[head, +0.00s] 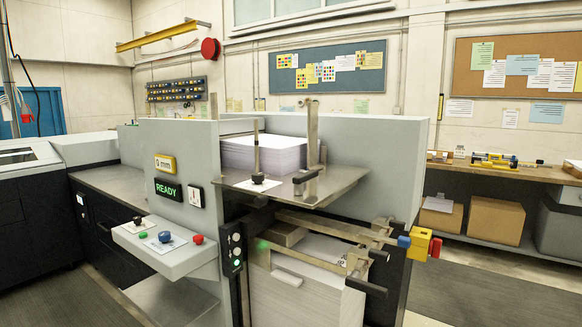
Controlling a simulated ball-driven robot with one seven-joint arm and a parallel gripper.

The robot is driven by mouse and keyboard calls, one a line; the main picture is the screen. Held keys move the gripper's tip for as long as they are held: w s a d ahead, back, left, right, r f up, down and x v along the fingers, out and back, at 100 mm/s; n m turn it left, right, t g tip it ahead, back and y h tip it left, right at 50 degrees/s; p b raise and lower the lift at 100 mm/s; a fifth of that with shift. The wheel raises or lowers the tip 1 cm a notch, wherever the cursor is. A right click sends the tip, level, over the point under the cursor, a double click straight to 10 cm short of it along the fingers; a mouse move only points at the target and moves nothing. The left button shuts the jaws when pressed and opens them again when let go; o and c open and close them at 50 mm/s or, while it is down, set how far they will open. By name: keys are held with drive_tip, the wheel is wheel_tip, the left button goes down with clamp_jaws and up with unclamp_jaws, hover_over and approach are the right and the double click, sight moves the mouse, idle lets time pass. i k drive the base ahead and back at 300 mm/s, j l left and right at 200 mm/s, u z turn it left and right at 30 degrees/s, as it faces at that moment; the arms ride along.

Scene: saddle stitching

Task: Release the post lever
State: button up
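A pale grey machine (190,150) fills the middle of the head view. A flat metal post (313,130) stands upright on its steel shelf (345,182), in front of a white paper stack (265,154). A black lever-like handle (305,177) sits low at this post and points out to the front left. A thinner post (257,150) with a black knob at its foot stands to the left. Another black handle (367,287) sticks out lower down. I cannot tell for certain which is the post lever. My gripper is not in view.
Below the shelf, metal rails end at a yellow block (420,243) with blue and red ends, jutting out to the right. A control ledge (165,247) with buttons juts out at the left. A workbench (510,170) with boxes beneath stands at right. The floor (490,290) at right is clear.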

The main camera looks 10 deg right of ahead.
sight(298, 181)
drive_tip(key=i+j+u, duration=0.1)
drive_tip(key=i, duration=0.45)
drive_tip(key=i+j+u, duration=0.1)
drive_tip(key=i, duration=0.45)
